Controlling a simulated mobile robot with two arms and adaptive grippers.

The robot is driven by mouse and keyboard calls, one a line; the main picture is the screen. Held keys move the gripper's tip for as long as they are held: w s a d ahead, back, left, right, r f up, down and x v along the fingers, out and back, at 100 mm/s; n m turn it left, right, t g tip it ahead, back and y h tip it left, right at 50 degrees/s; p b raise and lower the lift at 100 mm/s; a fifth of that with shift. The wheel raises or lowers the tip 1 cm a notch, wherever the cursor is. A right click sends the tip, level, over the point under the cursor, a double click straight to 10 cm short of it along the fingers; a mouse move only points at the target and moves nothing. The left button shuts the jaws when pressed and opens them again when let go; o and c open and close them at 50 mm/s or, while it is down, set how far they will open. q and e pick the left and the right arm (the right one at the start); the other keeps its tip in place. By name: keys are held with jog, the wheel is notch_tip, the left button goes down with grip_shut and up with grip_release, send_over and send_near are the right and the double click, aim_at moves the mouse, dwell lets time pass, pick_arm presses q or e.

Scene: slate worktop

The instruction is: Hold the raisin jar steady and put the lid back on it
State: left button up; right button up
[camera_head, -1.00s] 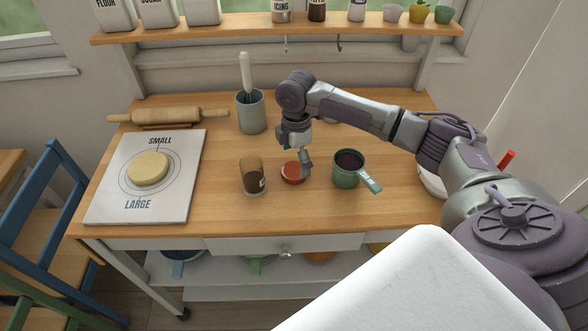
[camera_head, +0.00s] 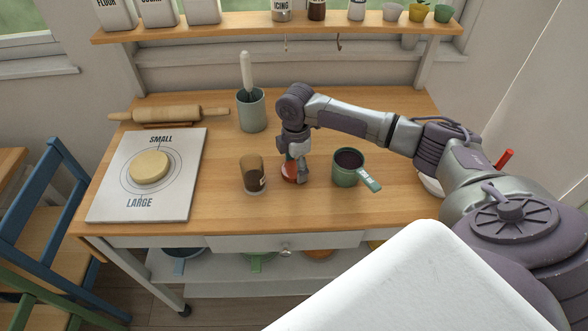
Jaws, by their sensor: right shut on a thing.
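The raisin jar (camera_head: 254,176) is a clear brownish glass with dark contents and a small label. It stands upright and open on the wooden worktop. The lid is at or just above the worktop; I cannot tell which. My left gripper is not in view, and nothing holds the jar.
A green cup (camera_head: 346,170) with dark contents and a tag stands close to the right of the lid. A board with dough (camera_head: 149,168), a rolling pin (camera_head: 168,115) and a utensil crock (camera_head: 252,112) lie left and behind. The front middle of the worktop (camera_head: 300,217) is clear.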

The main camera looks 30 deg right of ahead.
jog(key=shift+r, duration=0.15)
jog(key=r, duration=0.2)
jog(key=r+b, duration=0.1)
jog(key=r, duration=0.1)
jog(key=shift+d, duration=0.2)
jog(key=s+d+r+b, duration=0.2)
jog(key=s+d+r, duration=0.4)
jog(key=s+d, duration=0.1)
jog(key=shift+s+d+r+b, duration=0.2)
jog(key=shift+s+r+b, duration=0.2)
jog(key=shift+s, duration=0.5)
